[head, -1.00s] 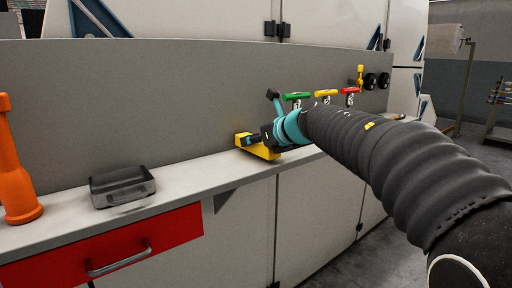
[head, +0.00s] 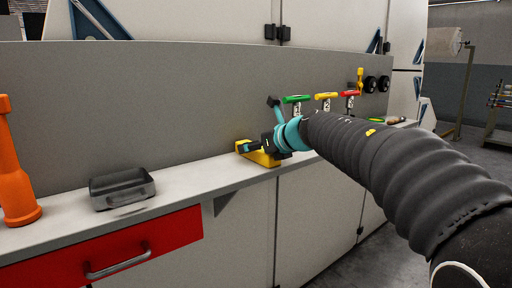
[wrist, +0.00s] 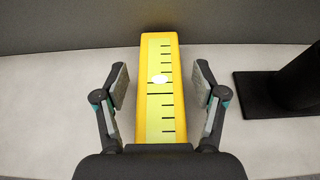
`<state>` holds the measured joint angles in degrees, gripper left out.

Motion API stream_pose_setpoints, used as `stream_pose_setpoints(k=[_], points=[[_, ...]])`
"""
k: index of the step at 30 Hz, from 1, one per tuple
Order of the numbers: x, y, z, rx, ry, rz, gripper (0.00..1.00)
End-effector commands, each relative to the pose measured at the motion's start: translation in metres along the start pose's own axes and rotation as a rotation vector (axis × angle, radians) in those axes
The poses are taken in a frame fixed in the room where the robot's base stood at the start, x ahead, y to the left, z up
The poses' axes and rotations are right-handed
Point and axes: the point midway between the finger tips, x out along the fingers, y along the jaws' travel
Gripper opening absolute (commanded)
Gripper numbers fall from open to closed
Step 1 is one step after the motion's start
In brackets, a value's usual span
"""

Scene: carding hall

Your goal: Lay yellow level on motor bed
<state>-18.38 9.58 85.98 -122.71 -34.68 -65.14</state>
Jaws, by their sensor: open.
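The yellow level (head: 262,155) lies on the shelf against the grey back panel. In the wrist view the level (wrist: 160,60) runs lengthwise away from me, with a marked scale and a pale bright spot on its top. My gripper (wrist: 159,88) is open, with one finger on each side of the level and a visible gap on both sides. In the head view my gripper (head: 252,147) is over the level and hides part of it. I cannot pick out a motor bed for certain in these views.
A dark grey metal tray (head: 122,188) and an orange pillar-like object (head: 14,170) stand on the shelf (head: 185,186) to the left. Green, yellow and red T-handles (head: 326,96) are behind my arm. A black base plate (wrist: 262,95) lies right of the level. Bare shelf separates tray and level.

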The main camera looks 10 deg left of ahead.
Motion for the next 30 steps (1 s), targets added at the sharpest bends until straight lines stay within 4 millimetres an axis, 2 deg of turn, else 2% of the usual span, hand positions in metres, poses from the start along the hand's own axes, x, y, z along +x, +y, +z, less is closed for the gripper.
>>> stream_pose_setpoints(k=[5,12,18,24,30], points=[[-0.027,-0.001,0.000,0.000,-0.002,-0.003,0.70],[-0.076,-0.001,0.000,0.000,-0.002,-0.003,0.70],[-0.105,-0.001,0.000,0.000,-0.001,-0.003,0.70],[-0.117,0.000,0.000,0.000,0.000,-0.001,0.70],[-0.118,0.000,0.000,0.002,-0.002,-0.001,0.70]])
